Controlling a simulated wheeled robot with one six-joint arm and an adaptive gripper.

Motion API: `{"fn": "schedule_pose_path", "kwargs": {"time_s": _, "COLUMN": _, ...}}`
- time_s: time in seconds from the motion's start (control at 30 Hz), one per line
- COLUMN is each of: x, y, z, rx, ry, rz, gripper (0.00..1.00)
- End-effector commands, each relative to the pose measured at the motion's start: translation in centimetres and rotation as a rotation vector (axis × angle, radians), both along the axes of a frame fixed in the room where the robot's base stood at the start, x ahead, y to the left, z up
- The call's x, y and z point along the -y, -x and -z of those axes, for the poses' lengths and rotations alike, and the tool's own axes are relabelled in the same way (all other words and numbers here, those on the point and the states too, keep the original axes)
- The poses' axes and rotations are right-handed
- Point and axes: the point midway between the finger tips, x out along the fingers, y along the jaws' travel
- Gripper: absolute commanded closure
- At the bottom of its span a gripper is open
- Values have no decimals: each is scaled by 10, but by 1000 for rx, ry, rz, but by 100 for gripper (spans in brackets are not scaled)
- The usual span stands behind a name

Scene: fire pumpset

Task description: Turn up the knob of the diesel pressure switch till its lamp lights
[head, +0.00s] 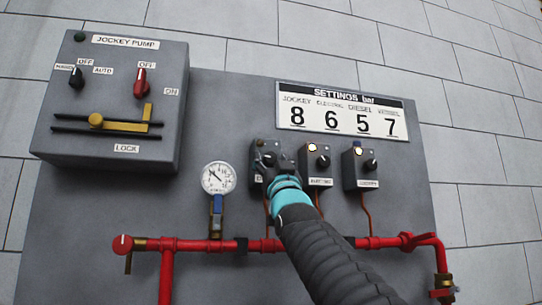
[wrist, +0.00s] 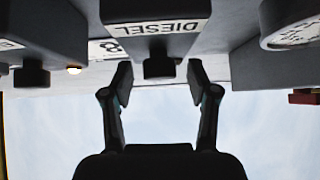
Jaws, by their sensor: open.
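The diesel pressure switch (head: 258,156) is a dark grey box on the panel, left of two similar boxes. My gripper (head: 269,162) is in front of it and covers most of its face. In the wrist view the box appears upside down with its DIESEL label (wrist: 157,27). Its black knob (wrist: 159,67) sits between the two open fingers of my gripper (wrist: 160,82), with a gap visible on each side. No lit lamp shows on the diesel switch in the head view.
The middle switch (head: 313,160) has a lit lamp, also visible in the wrist view (wrist: 73,70). The right switch (head: 360,166) also has a lamp. A pressure gauge (head: 218,178) is left. The settings plate (head: 342,112) is above; a red pipe (head: 200,245) runs below.

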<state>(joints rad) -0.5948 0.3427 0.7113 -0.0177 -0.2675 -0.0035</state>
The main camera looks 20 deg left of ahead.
Motion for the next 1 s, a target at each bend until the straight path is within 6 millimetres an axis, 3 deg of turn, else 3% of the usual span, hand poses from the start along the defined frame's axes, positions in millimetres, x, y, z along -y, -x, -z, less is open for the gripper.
{"fn": "schedule_pose_path", "kwargs": {"time_s": 0.27, "x": 0, "y": 0, "z": 0, "rx": 0, "ry": 0, "rz": 0, "gripper": 41}}
{"fn": "schedule_pose_path", "kwargs": {"time_s": 0.5, "x": 0, "y": 0, "z": 0, "rx": 0, "ry": 0, "rz": 0, "gripper": 100}}
{"fn": "schedule_pose_path", "kwargs": {"time_s": 1.0, "x": -2, "y": 2, "z": -2, "rx": -34, "ry": -65, "rz": -4, "gripper": 100}}
